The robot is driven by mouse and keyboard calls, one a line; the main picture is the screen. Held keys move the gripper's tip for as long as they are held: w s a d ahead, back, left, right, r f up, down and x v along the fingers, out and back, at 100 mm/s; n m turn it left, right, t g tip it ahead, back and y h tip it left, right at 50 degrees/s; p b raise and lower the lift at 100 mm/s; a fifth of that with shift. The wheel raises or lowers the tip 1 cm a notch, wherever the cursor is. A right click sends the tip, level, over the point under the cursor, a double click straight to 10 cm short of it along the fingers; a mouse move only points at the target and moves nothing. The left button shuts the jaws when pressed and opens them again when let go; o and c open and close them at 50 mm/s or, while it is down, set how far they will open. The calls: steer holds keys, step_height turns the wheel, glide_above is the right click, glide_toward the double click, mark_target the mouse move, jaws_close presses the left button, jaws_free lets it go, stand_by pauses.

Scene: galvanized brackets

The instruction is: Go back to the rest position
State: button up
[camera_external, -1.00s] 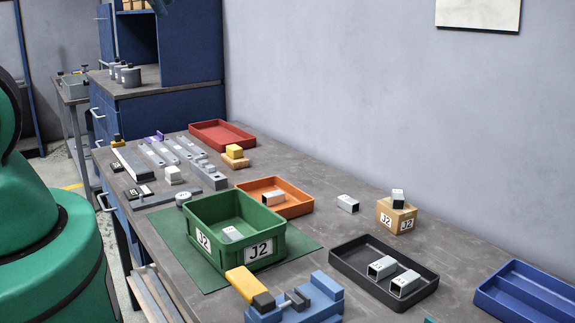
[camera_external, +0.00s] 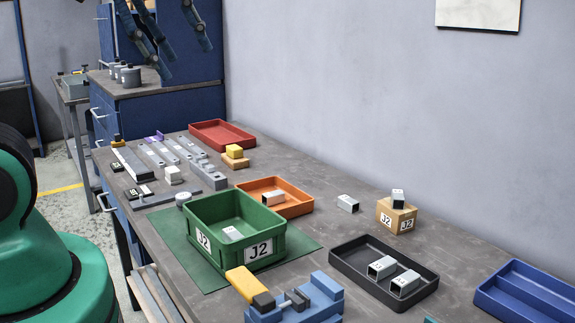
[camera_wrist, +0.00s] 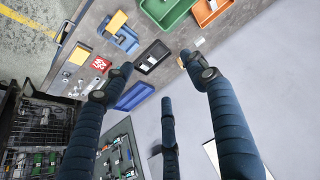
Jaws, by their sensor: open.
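My gripper (camera_external: 163,30) hangs in the air at the top of the external view, in front of the blue cabinet and well above the bench. Its dark blue fingers are spread, with nothing between them. In the wrist view the open fingers of my gripper (camera_wrist: 165,85) reach over the distant bench, and they touch nothing. The upper part of my gripper is cut off by the top edge of the external view.
The bench (camera_external: 310,178) holds a green J2 bin (camera_external: 205,212) with a bracket inside, an orange tray (camera_external: 298,188), a black tray (camera_external: 342,268) with two brackets, a red tray (camera_external: 243,131), a blue tray (camera_external: 520,302) and a blue vise (camera_external: 322,297). The air above is free.

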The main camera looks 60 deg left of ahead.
steer(key=shift+f+b, duration=0.85)
steer(key=shift+f, duration=0.5)
stand_by(0.3)
